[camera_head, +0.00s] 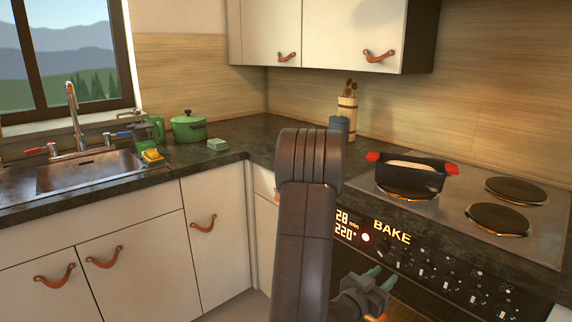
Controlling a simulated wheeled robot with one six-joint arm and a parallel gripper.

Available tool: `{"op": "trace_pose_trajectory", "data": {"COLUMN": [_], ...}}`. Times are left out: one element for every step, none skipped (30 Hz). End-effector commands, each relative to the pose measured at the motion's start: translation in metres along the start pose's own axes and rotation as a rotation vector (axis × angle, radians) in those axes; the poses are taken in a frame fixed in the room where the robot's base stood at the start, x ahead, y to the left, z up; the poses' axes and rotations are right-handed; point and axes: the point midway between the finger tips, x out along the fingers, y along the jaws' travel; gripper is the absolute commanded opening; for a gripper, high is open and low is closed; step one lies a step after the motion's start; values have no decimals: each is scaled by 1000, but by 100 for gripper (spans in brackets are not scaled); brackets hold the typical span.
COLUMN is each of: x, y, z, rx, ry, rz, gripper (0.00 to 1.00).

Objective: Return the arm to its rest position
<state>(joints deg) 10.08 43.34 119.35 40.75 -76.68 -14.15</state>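My arm (303,220) rises in the middle of the view, dark and bent at a joint near the top. My gripper (381,277) shows low in the view, right of the arm, in front of the oven (450,285). Its two green fingertips stand a little apart, with nothing visible between them. The gripper is partly hidden behind my arm.
A green pot (188,127) and a utensil holder (347,113) stand on the counter. The sink (90,170) is at left. Leather pulls (203,223) project from the cabinet fronts.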

Motion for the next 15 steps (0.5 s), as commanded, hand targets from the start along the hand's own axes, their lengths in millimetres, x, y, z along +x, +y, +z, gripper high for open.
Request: {"op": "trace_pose_trajectory", "data": {"x": [11,18,25,31,37,44,49,54,60,64,68,72,72,71,71], "y": [1,1,2,1,1,2,1,1,0,1,1,1,0,0,0], "z": [-1,-1,-1,-1,-1,-1,-1,0,0,-1,-1,-1,-2,-2,-2], "rx": [2,1,1,1,1,0,1,0,0,0,0,0,-6,-13,-19], "ry": [2,2,2,2,2,1,2,1,1,2,2,1,0,-1,-1], "rz": [5,4,5,4,3,4,4,3,2,3,3,2,0,0,0], "gripper": [34,34,34,34,34,34,34,34,34,34,34,34,34,34,34]}}
